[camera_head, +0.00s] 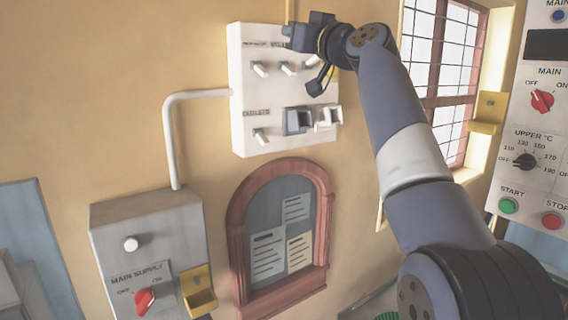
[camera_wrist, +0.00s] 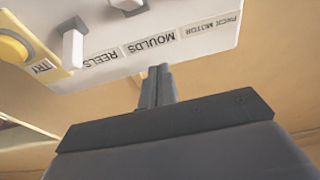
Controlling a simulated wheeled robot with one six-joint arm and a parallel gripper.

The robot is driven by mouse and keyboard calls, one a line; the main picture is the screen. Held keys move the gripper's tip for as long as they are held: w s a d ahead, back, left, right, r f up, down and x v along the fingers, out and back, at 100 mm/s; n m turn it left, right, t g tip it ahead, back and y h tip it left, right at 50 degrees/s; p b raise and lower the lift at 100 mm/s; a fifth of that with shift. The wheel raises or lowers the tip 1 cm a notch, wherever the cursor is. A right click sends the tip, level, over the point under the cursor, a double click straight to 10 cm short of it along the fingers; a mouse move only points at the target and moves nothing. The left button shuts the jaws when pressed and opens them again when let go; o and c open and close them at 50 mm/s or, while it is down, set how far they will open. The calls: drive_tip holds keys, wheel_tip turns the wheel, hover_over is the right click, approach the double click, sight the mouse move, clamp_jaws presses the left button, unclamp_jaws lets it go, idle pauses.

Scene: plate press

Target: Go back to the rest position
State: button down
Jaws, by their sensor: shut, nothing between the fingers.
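My arm reaches up from the lower right in the head view. My gripper (camera_head: 287,33) is at the top edge of a white switch panel (camera_head: 243,105) on the wall. In the wrist view my gripper (camera_wrist: 158,72) has its two fingers together with nothing between them. They point at the panel's lettered edge (camera_wrist: 190,32), beside the labels MOULDS and PACK MOTOR. White levers (camera_wrist: 73,48) show there too. In the head view, the arm hides part of the panel's upper right. I cannot tell whether the fingertips touch the panel.
A grey main supply box (camera_head: 150,225) with a red knob (camera_head: 145,300) is at the lower left, joined by a white pipe (camera_head: 172,130). An arched notice board (camera_head: 262,225) hangs below the panel. A barred window (camera_head: 440,70) and a control panel (camera_head: 535,125) are right.

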drive_tip(key=b+v, duration=0.3)
drive_tip(key=v, duration=0.3)
drive_tip(key=shift+r, duration=0.1)
